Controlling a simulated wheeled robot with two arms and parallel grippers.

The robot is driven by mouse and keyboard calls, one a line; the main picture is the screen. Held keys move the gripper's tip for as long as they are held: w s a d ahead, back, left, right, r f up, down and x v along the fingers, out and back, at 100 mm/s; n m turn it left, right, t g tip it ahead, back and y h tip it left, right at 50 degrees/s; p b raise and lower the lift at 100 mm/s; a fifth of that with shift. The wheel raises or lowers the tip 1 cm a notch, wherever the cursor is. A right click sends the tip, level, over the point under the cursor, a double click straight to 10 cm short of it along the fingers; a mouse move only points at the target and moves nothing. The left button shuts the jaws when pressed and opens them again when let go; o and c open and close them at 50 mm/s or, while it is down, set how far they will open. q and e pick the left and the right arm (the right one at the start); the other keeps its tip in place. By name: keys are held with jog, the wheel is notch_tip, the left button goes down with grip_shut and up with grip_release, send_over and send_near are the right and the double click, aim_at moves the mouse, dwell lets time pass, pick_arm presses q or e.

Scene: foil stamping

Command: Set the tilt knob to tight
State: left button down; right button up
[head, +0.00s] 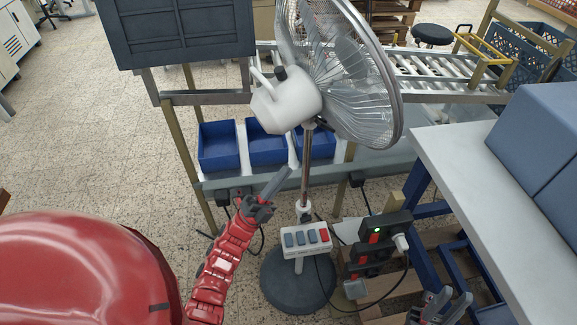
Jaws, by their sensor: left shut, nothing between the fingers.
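A pedestal fan stands in the middle, with a white motor housing (287,100) and a wire cage (345,75) facing right. A black knob (281,73) sits on top of the housing. A small dark part, which looks like the tilt knob (325,124), shows at the neck where the housing meets the pole (307,165); its setting is too small to read. My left gripper (283,180) is shut and empty, left of the pole and below the housing, apart from the knob. My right gripper (441,304) is at the bottom right, its fingers apart, far from the fan.
A white button box (306,241) is on the pole above the round base (298,280). A black power strip (380,232) with a green light stands right of it. Blue bins (218,147) sit on a shelf behind. A grey table (470,180) with blue boxes (545,135) is at right.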

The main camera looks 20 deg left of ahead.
pick_arm(q)
jog(key=p, duration=0.3)
send_near(324, 125)
jog(key=x, duration=0.5)
jog(key=shift+w+r+p, duration=0.3)
jog(key=shift+w+p, duration=0.05)
jog(key=shift+w, duration=0.2)
jog(key=shift+d, duration=0.1)
jog(key=shift+w+r+g+y+p, duration=0.1)
jog(key=shift+r+g+y+p, duration=0.65)
jog(key=shift+g+p, duration=0.5)
jog(key=shift+r+g+y+p, duration=0.55)
jog(key=shift+g+y+p, duration=0.4)
jog(key=shift+g+p, duration=0.3)
jog(key=shift+f, duration=0.15)
